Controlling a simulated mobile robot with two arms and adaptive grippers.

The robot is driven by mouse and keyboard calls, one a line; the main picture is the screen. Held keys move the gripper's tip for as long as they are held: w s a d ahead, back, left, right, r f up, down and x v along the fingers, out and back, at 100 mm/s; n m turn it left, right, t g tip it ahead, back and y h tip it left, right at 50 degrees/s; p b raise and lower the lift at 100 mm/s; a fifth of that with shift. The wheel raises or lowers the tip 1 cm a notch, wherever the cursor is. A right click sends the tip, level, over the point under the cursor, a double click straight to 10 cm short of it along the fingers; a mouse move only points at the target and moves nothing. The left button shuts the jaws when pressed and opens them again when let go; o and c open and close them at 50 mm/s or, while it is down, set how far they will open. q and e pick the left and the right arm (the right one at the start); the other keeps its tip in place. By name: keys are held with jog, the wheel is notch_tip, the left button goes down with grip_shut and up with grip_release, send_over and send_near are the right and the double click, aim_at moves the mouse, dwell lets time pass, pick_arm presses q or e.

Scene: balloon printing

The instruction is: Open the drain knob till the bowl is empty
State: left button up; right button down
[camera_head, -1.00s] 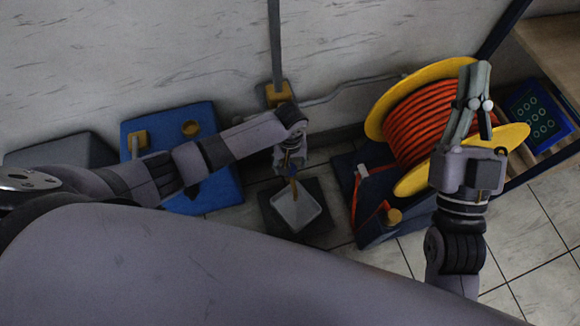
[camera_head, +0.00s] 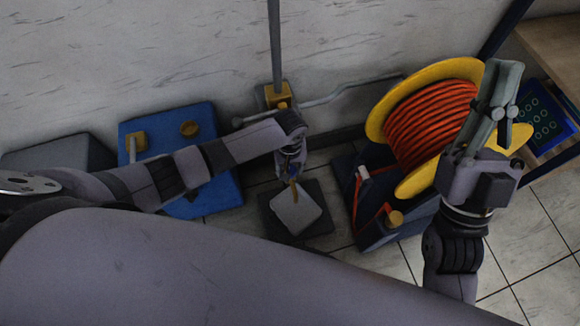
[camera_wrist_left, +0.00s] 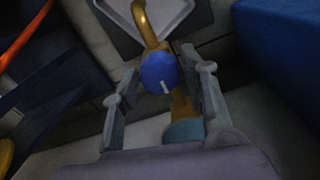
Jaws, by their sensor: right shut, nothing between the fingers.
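The drain knob (camera_wrist_left: 158,73) is round and blue with a white mark. It sits on a brass pipe whose curved spout (camera_wrist_left: 146,22) points towards a pale square dish (camera_wrist_left: 170,14). The dish also shows in the head view (camera_head: 299,213) on a dark base. My left gripper (camera_wrist_left: 159,60) is open, its fingers on either side of the knob with narrow gaps visible. In the head view my left gripper (camera_head: 291,163) is small and partly hidden by its wrist. My right gripper (camera_head: 505,92) is shut and empty, raised at the right. I cannot make out the bowl or its contents.
A yellow reel with orange hose (camera_head: 430,125) stands on a dark blue stand, behind and left of my right gripper. A blue box (camera_head: 215,190) is left of the dish. A shelf (camera_head: 558,45) is at far right. A wall closes the back.

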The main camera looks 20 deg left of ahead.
pick_arm(q)
jog(key=c, duration=0.7)
jog(key=shift+c, duration=0.2)
